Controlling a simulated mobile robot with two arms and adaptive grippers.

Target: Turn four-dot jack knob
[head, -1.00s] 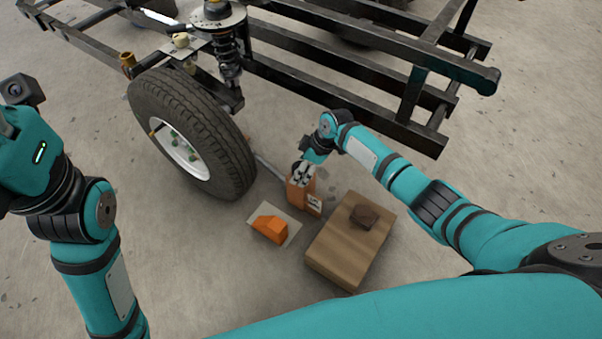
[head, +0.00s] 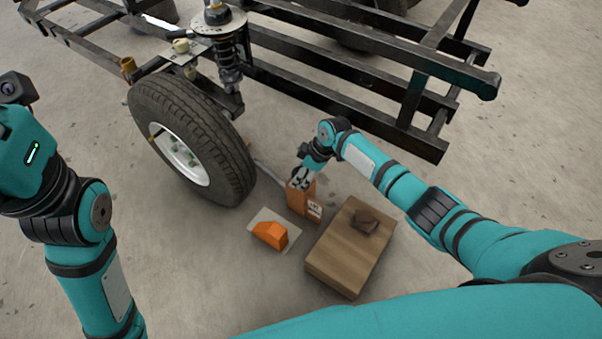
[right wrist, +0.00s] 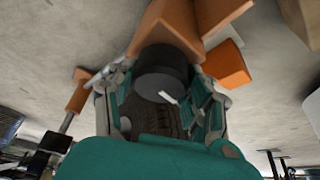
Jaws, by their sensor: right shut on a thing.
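The orange jack (head: 298,197) stands upright on the floor beside the tyre, with a small white label (head: 315,208) on its side. The marks on the label are too small to read. My right gripper (head: 301,178) is at the top of the jack. In the right wrist view, its fingers are closed around a black round knob (right wrist: 160,72) with a white pointer mark on it. The orange jack body (right wrist: 172,22) shows just beyond the knob. My left gripper is out of view; only its arm shows at the left. No dots can be made out.
An orange wedge (head: 271,234) lies on a pale sheet beside the jack. A wooden block (head: 335,258) with a small brown piece (head: 366,220) on it stands to the right. The tyre (head: 200,125) and black frame (head: 340,105) bound the space behind. The floor in front is mostly clear.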

